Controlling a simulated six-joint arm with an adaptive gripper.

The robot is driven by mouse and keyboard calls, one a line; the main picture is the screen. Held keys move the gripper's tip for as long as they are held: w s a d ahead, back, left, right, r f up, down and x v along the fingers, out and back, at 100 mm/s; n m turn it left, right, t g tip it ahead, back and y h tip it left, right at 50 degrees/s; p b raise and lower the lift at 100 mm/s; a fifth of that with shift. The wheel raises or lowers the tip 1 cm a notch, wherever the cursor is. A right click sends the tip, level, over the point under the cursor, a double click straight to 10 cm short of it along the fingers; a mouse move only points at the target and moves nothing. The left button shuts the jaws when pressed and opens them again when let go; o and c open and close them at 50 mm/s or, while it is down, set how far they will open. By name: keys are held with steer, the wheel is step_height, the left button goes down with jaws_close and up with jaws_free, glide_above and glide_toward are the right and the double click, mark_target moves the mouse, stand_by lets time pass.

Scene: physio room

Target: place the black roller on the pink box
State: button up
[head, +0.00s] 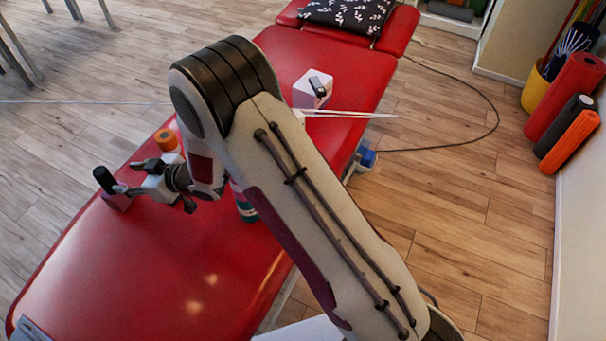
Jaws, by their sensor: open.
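The black roller (104,179) stands upright on top of a small pink box (117,202) near the left edge of the red couch. My gripper (124,190) is open, just right of the roller, with its fingertips at the roller's lower part. I cannot tell whether the fingertips touch the roller or the box. Part of the box top is hidden behind the fingers.
An orange roll (166,138) sits behind my gripper. A pale box (306,97) with a small dark object on it stands farther back on the red couch (150,285). A teal-banded item (246,208) is partly hidden by my arm. The couch's front is mostly clear.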

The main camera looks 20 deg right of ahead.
steer(key=w+d+r+m+t+h, duration=0.2)
steer(key=w+d+r+m+h, duration=0.15)
steer(key=d+r, duration=0.85)
steer(key=s+d+r+m+h, duration=0.1)
steer(key=s+d+r+h, duration=0.25)
steer(key=d, duration=0.45)
steer(key=s+d+r+m+h, duration=0.1)
steer(key=s+d+r+h, duration=0.1)
steer(key=s+d+r, duration=0.45)
steer(key=s+d+r+m+g+h, duration=0.2)
steer(key=s+d+m, duration=0.1)
steer(key=s+d, duration=0.85)
steer(key=s+d+f+m+g, duration=0.1)
steer(key=s+m+g, duration=0.1)
steer(key=s, duration=1.4)
steer(key=shift+s+d, duration=0.15)
steer(key=shift+d, duration=0.2)
